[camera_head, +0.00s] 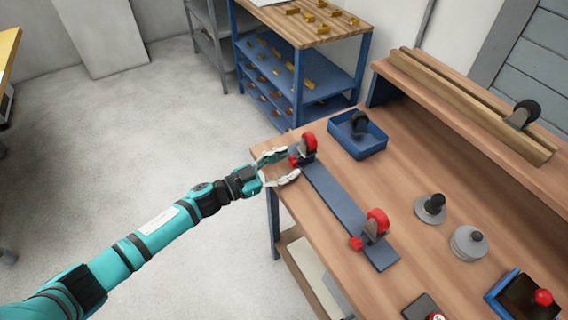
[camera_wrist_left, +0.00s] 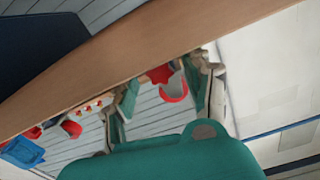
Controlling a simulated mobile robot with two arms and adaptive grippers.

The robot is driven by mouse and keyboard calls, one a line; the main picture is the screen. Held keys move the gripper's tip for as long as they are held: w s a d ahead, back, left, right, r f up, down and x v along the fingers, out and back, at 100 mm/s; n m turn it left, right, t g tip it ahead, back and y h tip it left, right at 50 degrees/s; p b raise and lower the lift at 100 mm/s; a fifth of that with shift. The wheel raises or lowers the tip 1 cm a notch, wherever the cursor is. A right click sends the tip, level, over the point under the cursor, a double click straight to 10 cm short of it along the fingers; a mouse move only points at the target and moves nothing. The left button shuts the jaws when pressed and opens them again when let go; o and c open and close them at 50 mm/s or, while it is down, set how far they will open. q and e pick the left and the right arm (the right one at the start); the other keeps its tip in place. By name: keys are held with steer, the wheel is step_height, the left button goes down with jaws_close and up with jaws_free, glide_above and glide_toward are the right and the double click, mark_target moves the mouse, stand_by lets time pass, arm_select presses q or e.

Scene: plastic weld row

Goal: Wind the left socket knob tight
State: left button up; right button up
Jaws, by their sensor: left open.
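A long blue-grey bar (camera_head: 335,195) lies on the wooden bench. At its far left end stands a socket with a red wheel (camera_head: 309,142) and a small red knob (camera_head: 293,161). My left gripper (camera_head: 292,166) is open, with its fingers on either side of this knob; whether they touch it I cannot tell. The left wrist view shows red parts (camera_wrist_left: 160,74) between the open fingers. A second socket with a red wheel (camera_head: 377,219) and red knob (camera_head: 355,244) is at the bar's near end. My right gripper is not in view.
A blue tray (camera_head: 371,147) holding a dark caster stands close behind the left socket. Grey discs (camera_head: 468,244) and a blue-edged box (camera_head: 525,300) are at the right. A wooden rail (camera_head: 470,105) runs along the back. Open floor (camera_head: 140,150) lies left of the bench.

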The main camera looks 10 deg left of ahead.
arm_select(q)
jaws_close()
steer(key=m, duration=0.5)
steer(key=shift+m+b, duration=0.3)
steer(key=shift+m, duration=0.1)
jaws_free()
step_height(320, 180, up, 10)
stand_by(0.7)
steer(key=shift+s, duration=0.1)
